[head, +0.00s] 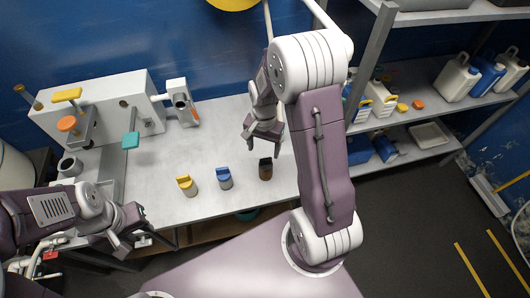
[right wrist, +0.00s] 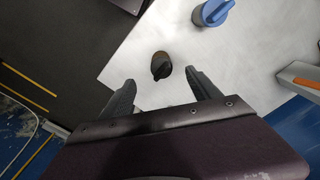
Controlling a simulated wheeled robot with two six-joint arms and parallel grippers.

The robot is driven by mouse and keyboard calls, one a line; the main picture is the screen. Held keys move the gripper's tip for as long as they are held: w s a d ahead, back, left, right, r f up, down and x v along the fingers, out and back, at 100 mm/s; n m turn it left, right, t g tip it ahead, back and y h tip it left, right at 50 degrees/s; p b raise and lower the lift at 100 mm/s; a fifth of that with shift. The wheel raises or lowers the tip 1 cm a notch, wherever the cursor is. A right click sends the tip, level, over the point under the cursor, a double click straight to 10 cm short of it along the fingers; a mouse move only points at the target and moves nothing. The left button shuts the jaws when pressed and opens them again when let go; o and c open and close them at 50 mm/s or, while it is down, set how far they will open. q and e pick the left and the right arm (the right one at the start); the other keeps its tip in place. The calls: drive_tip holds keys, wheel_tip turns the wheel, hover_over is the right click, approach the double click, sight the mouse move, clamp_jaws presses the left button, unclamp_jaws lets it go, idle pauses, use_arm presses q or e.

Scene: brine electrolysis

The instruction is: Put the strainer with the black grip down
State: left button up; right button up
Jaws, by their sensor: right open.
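The strainer with the black grip (head: 265,169) stands upright on the grey table, at the right of a row of three. In the right wrist view the strainer (right wrist: 161,66) has a brownish body and a black grip, just beyond the fingertips. My right gripper (head: 262,146) is open and empty, just behind and above the strainer in the head view. Its spread fingers also show in the right wrist view (right wrist: 160,86), apart from the strainer. My left gripper (head: 133,238) is at the table's front left edge, with nothing visible in it; its finger gap is unclear.
A blue-grip strainer (head: 224,178) and a yellow-grip strainer (head: 187,185) stand to the left. A grey apparatus (head: 100,105) with coloured handles fills the table's back left. Shelves (head: 415,85) with jugs stand right. The table between apparatus and strainers is clear.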

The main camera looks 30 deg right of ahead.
drive_tip(key=s+a+r+n, duration=0.2)
drive_tip(key=s+a+n, duration=0.1)
drive_tip(key=s+n, duration=0.1)
drive_tip(key=s+a+r+n+t, duration=0.1)
drive_tip(key=s+a+r+n, duration=0.1)
drive_tip(key=s+n, duration=0.3)
drive_tip(key=shift+s+a, duration=0.45)
drive_tip(key=shift+s, duration=0.55)
use_arm(q)
drive_tip(key=shift+s+a, duration=0.1)
drive_tip(key=shift+s, duration=0.15)
use_arm(e)
drive_tip(key=shift+s+r, duration=0.15)
use_arm(q)
drive_tip(key=shift+w, duration=0.15)
